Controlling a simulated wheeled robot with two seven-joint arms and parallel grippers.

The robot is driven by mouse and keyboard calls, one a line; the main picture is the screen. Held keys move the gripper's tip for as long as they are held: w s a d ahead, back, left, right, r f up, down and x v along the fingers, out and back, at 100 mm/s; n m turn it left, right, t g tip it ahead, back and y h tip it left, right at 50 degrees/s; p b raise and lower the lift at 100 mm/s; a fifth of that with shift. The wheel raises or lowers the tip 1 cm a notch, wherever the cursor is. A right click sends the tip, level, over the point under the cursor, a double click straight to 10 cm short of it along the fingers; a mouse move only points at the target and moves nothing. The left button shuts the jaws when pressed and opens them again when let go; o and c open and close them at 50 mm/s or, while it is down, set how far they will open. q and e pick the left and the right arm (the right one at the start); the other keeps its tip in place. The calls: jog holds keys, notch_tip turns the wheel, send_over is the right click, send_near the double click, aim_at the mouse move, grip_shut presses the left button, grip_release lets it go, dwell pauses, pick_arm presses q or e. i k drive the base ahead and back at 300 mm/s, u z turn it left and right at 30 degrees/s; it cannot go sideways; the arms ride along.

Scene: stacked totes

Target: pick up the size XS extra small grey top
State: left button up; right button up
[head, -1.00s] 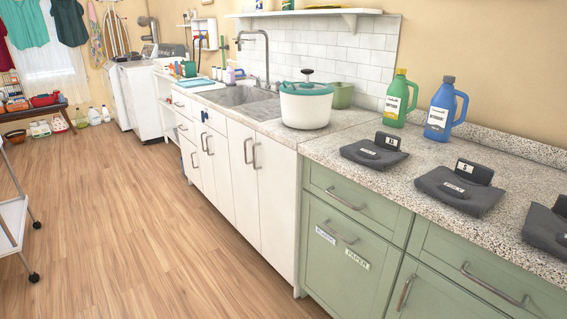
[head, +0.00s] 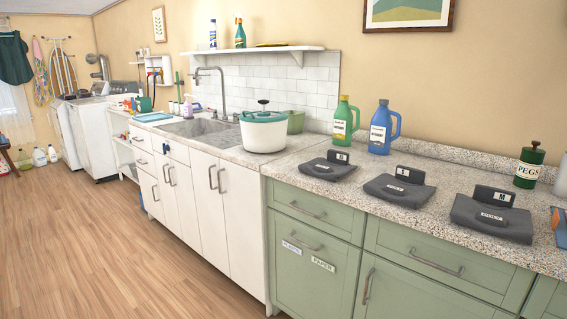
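Three folded dark grey tops lie in a row on the speckled counter (head: 300,158), each with a dark size tag standing at its back. The leftmost top (head: 322,171) is nearest the sink, and its small tag (head: 342,157) appears to read XS. The middle top (head: 392,190) has a tag (head: 402,174) that reads S. The right top (head: 480,222) has a tag (head: 494,196) that reads M. Neither of my grippers is in view.
A green jug (head: 345,122) and a blue jug (head: 381,132) stand behind the tops. A white lidded pot (head: 263,134) stands left of them by the sink (head: 197,129). A green PEGS jar (head: 529,166) is at right. Open wood floor (head: 110,240) lies at left.

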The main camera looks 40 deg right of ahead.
aim_at(337, 165)
jog(key=u, duration=0.15)
jog(key=i, duration=2.05)
jog(key=z, duration=1.5)
jog(key=i, duration=1)
jog(key=z, duration=1)
